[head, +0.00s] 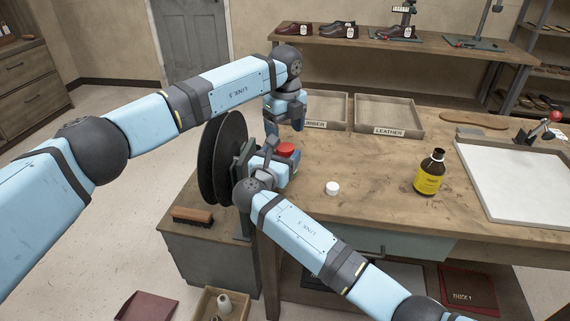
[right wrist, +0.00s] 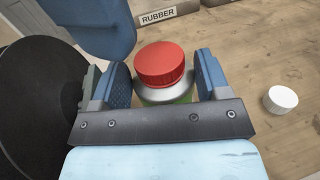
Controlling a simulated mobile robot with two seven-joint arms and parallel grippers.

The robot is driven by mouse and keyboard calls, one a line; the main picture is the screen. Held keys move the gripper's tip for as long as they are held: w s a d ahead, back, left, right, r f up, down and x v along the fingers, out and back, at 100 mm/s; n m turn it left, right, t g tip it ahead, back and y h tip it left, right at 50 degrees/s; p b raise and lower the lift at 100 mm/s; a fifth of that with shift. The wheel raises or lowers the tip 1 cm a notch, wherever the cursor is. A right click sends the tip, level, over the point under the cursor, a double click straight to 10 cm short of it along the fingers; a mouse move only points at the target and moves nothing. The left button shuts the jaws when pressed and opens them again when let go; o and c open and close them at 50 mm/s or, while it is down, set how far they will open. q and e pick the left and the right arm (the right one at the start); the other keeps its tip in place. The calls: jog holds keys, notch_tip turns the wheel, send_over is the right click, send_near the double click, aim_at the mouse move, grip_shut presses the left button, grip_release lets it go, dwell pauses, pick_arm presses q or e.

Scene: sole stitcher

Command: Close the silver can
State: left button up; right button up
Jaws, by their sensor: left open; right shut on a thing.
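The silver can (right wrist: 165,96) stands between the fingers of my right gripper (right wrist: 166,84), which is shut on it. A red cap (right wrist: 163,64) sits on its top; I cannot tell whether it is screwed tight. In the head view the red cap (head: 288,149) shows beside the right gripper (head: 272,163), and the arms mostly hide the can's body. My left gripper (head: 285,127) is open and empty, pointing down just above and behind the red cap. A blue part of the left gripper (right wrist: 102,24) shows at the upper left in the right wrist view.
A small white cap (head: 333,188) lies on the bench, right of the can. A yellow-labelled brown bottle (head: 430,173) stands farther right, near a white board (head: 520,180). Dark grinding discs (head: 222,165) stand close on the left. RUBBER and LEATHER trays (head: 389,117) lie behind.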

aim_at(285, 146)
pick_arm(q)
jog(key=shift+r+n, duration=1.7)
jog(key=shift+r, duration=0.05)
jog(key=shift+f, duration=0.1)
jog(key=shift+f, duration=3.95)
jog(key=shift+c, duration=0.3)
jog(key=c, duration=0.9)
jog(key=shift+m, duration=0.8)
jog(key=o, duration=1)
jog(key=shift+r, duration=0.1)
